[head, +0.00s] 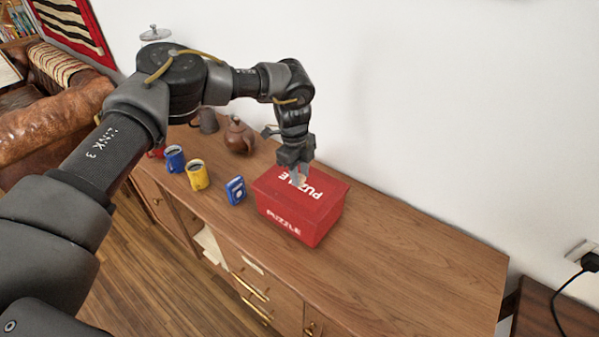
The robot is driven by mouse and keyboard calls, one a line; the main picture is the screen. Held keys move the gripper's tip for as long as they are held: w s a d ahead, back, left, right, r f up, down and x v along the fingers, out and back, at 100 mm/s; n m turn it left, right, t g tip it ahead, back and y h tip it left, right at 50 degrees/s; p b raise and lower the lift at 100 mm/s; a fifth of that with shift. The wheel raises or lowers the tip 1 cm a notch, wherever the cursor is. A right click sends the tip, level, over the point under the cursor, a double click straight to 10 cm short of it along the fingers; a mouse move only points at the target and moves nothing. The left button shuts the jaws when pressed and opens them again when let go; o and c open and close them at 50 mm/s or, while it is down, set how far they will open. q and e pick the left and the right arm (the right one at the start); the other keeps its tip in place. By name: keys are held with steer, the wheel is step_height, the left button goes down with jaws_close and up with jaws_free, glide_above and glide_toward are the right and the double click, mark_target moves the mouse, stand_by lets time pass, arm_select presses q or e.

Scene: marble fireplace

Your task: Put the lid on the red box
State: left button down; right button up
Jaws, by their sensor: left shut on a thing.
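The red box (292,222) stands on the wooden sideboard, with white "PUZZLE" lettering on its front. Its red lid (325,192), also lettered "PUZZLE", lies over the top of the box and looks roughly level. Whether it is fully seated cannot be told. My left gripper (299,180) points down at the middle of the lid and is shut on it, its fingertips partly hiding the lettering. My right gripper is not in view.
The sideboard (410,265) is clear to the right; a white wall is behind.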

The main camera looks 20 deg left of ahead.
arm_select(q)
steer(key=shift+f, duration=0.8)
stand_by(0.9)
steer(key=c, duration=1)
jaws_free()
steer(key=shift+r+p, duration=2.3)
steer(key=shift+r, duration=1.25)
